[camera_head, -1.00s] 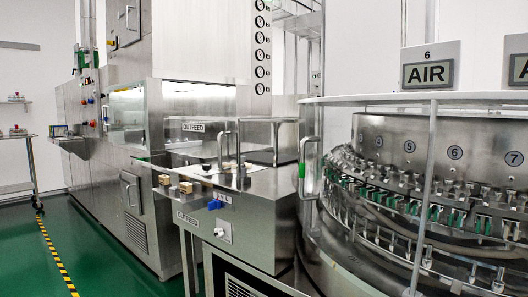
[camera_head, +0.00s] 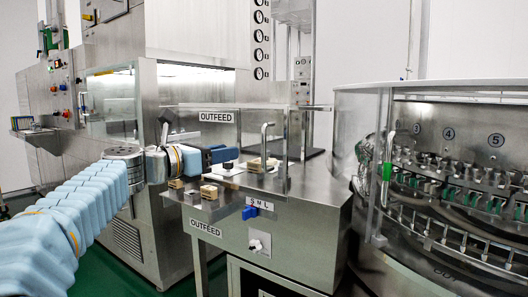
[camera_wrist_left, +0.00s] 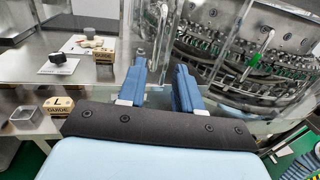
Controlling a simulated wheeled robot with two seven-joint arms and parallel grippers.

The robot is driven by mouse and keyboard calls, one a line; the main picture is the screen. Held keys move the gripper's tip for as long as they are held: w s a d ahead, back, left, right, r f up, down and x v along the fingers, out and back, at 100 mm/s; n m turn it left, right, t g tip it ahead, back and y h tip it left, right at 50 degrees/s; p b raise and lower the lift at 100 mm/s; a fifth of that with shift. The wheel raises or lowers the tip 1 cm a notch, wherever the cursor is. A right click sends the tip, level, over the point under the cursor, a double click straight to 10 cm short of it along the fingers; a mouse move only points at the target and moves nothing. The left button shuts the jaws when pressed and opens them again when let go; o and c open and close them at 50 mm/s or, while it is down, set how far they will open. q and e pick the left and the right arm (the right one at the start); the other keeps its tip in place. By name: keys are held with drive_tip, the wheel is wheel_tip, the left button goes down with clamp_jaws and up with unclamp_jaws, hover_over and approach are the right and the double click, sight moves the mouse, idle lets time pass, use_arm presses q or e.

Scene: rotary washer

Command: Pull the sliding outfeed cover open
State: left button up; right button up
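The outfeed cover is a clear box-like cover with an OUTFEED label (camera_head: 217,116) on its front, above the steel outfeed table. An upright metal handle (camera_head: 266,147) stands at its right part. My left gripper (camera_head: 207,157) is in front of the cover, to the left of the handle in the head view. In the left wrist view its two blue fingers (camera_wrist_left: 160,88) are apart, with no object clearly held between them. A metal bar rises beyond the fingers there; I cannot tell whether it touches them. My right gripper is not in view.
Small guide blocks (camera_head: 192,192) and a black knob (camera_head: 228,167) sit on the outfeed table below. A blue S-M-L switch (camera_head: 250,212) is on its front. The rotary washer (camera_head: 450,180) with its glass guard and a green-marked handle (camera_head: 388,165) stands at the right.

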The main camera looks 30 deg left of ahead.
use_arm(q)
drive_tip(key=p, duration=0.4)
hover_over(264, 165)
drive_tip(key=shift+w+a+f, duration=0.1)
drive_tip(key=shift+w+a, duration=0.15)
drive_tip(key=shift+w, duration=0.05)
drive_tip(key=shift+c, duration=0.4)
clamp_jaws()
